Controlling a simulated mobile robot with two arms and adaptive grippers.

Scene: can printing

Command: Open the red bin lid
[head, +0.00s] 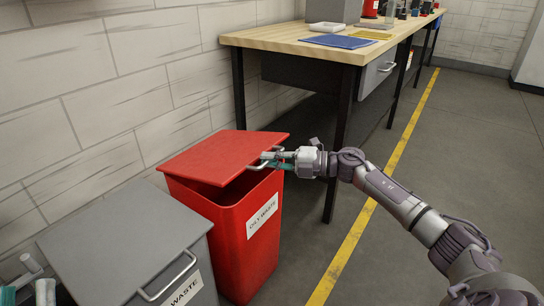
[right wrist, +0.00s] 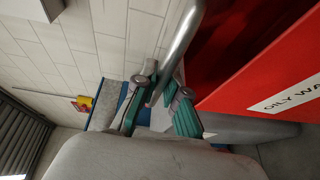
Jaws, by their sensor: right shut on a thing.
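The red bin (head: 248,235), labelled oily waste, stands against the wall. Its red lid (head: 222,157) is tilted up a little, with a dark gap above the rim at the handle side. My right gripper (head: 278,156) is shut on the metal lid handle (head: 264,163). In the right wrist view the handle (right wrist: 180,48) runs down between the teal fingers of my right gripper (right wrist: 157,105). The red bin also shows there (right wrist: 275,85). My left gripper (head: 25,288) is partly in view at the lower left corner, cut off by the edge, away from the red bin.
A grey waste bin (head: 125,250) with a closed lid and handle stands just left of the red bin. A wooden-topped workbench (head: 300,40) stands behind and to the right. The floor (head: 440,120) right of the yellow line is clear apart from my arm.

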